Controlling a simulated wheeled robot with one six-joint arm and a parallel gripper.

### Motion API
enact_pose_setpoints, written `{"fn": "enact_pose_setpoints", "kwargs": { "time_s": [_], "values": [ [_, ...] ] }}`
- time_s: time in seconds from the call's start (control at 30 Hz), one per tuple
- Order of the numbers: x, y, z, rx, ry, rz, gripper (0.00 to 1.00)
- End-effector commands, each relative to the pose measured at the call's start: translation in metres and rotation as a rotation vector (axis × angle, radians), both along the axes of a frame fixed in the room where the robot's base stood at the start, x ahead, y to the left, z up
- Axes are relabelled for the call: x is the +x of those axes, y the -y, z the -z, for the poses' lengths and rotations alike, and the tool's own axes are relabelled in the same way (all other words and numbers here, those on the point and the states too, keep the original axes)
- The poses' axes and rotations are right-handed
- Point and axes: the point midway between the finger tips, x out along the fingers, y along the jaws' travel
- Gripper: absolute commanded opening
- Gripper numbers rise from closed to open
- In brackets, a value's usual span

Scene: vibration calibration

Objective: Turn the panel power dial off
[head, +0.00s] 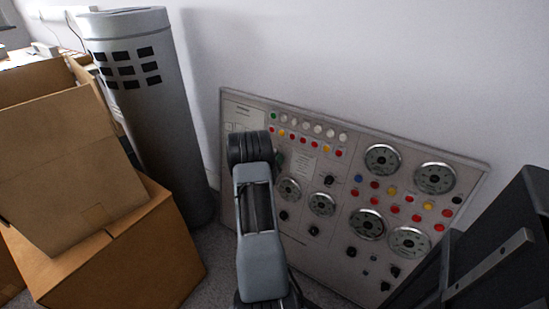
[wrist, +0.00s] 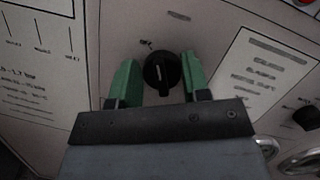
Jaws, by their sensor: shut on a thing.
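The grey control panel (head: 330,258) leans against the white wall. In the wrist view, the black power dial (wrist: 161,76) sits on the panel's face, with its pale pointer mark roughly upright. My gripper (wrist: 159,64) has its two green fingers on either side of this dial and is shut on it. Small lettering by the dial is too blurred to read.
The panel carries several round gauges (head: 382,160), coloured buttons and other black knobs (head: 329,180). Cardboard boxes (head: 120,258) and a tall grey cylinder (head: 150,120) stand at the left. A dark object (head: 510,235) stands close at the lower right. Printed labels (wrist: 258,80) flank the dial.

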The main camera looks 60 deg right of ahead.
Motion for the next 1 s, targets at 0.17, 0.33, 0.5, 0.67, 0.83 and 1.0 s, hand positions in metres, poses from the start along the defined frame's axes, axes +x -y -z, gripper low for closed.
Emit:
{"fn": "enact_pose_setpoints", "kwargs": {
  "time_s": [0.17,0.33,0.5,0.67,0.83,1.0],
  "values": [
    [0.0003,-0.0007,-0.0008,0.004,-0.131,-0.026,0.19],
    [0.0007,-0.0008,0.0000,0.004,-0.229,-0.047,0.19],
    [0.0009,-0.0008,0.0010,0.006,-0.293,-0.059,0.19],
    [0.0011,-0.0008,0.0017,0.006,-0.328,-0.067,0.19],
    [0.0011,-0.0009,0.0022,0.006,-0.342,-0.069,0.19],
    [0.0012,-0.0009,0.0024,0.006,-0.344,-0.070,0.19]
  ]
}}
